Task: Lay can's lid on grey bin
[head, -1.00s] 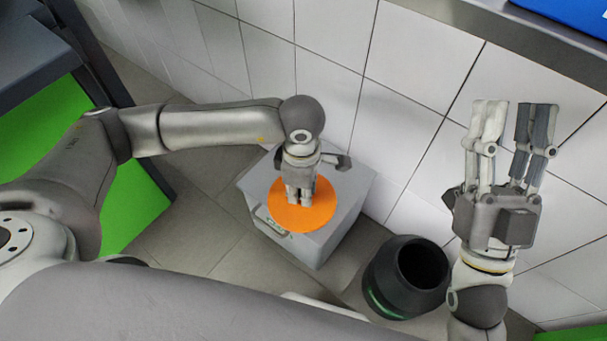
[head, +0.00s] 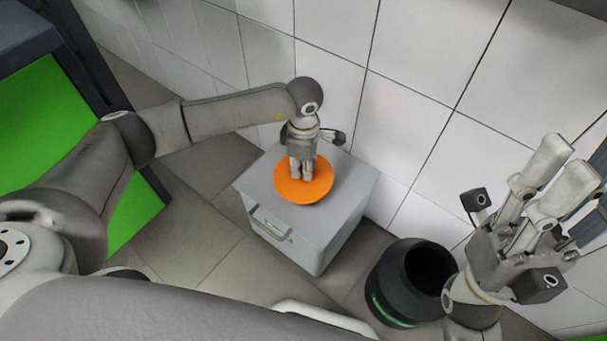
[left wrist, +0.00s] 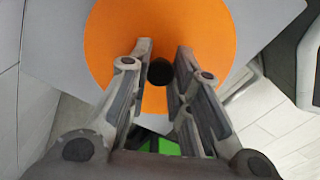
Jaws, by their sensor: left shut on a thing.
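The can's lid is an orange disc (head: 318,190) with a dark knob (left wrist: 160,72) that shows in the left wrist view. My left gripper (head: 302,176) points down over the lid's middle and is shut on the knob, with a finger on each side. The lid is level or nearly so over the top of the grey bin (head: 345,190); I cannot tell whether it touches. The black can (head: 390,290) with a green band stands open to the right of the bin. My right gripper (head: 562,168) is raised at the right, open and empty.
A white tiled wall (head: 420,110) rises close behind the bin and can. The tiled floor (head: 200,230) is clear left of the bin. A green panel (head: 40,120) with a dark frame stands at the far left.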

